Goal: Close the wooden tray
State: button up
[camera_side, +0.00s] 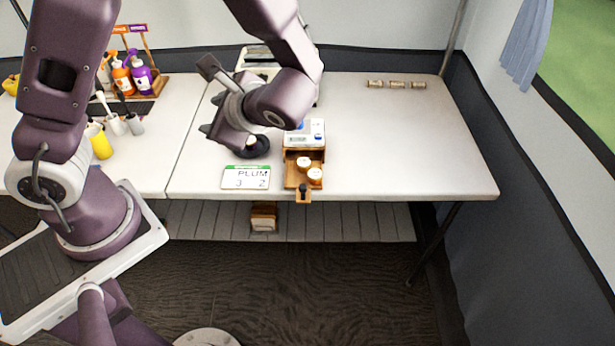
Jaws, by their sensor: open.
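The wooden tray (293,182) is a small brown drawer with a dark knob (303,189) at its front. It is pulled out toward the front edge of the white table, from under a wooden housing (290,155). Two round, pale-topped items (305,163) and (315,175) sit in it. My gripper (222,138) is left of the tray and above the table, apart from the tray. It is open and seems empty; its fingertips are only partly clear.
A white and blue device (308,134) sits on the housing. A card reading PLUM (246,177) lies just left of the tray. Several small rolls (396,84) lie at the back right.

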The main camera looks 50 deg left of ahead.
aim_at(302, 188)
jog(key=w+d+f+m+t+h, duration=0.1)
jog(key=w+d+f+m+t, duration=0.2)
jog(key=f+m+t, duration=0.2)
jog(key=w+d+f+m+t+h, duration=0.2)
jog(key=f+m+t, duration=0.4)
jog(key=f+m, duration=0.3)
jog(key=w+d+f+m+t+h, duration=0.1)
jog(key=w+d+f+m+t, duration=0.3)
jog(key=f, duration=0.5)
jog(key=shift+w+d+f+m+t, duration=0.1)
jog(key=shift+d+m+t, duration=0.25)
jog(key=shift+m, duration=0.35)
jog(key=shift+w+d+f+m+t, duration=0.1)
jog(key=shift+d+m+t, duration=0.2)
jog(key=shift+m, duration=0.4)
jog(key=shift+h, duration=0.3)
jog(key=x, duration=0.6)
jog(key=shift+w+a, duration=0.15)
jog(key=shift+w, duration=0.05)
jog(key=shift+w+a, duration=0.1)
jog(key=shift+w, duration=0.15)
grip_shut()
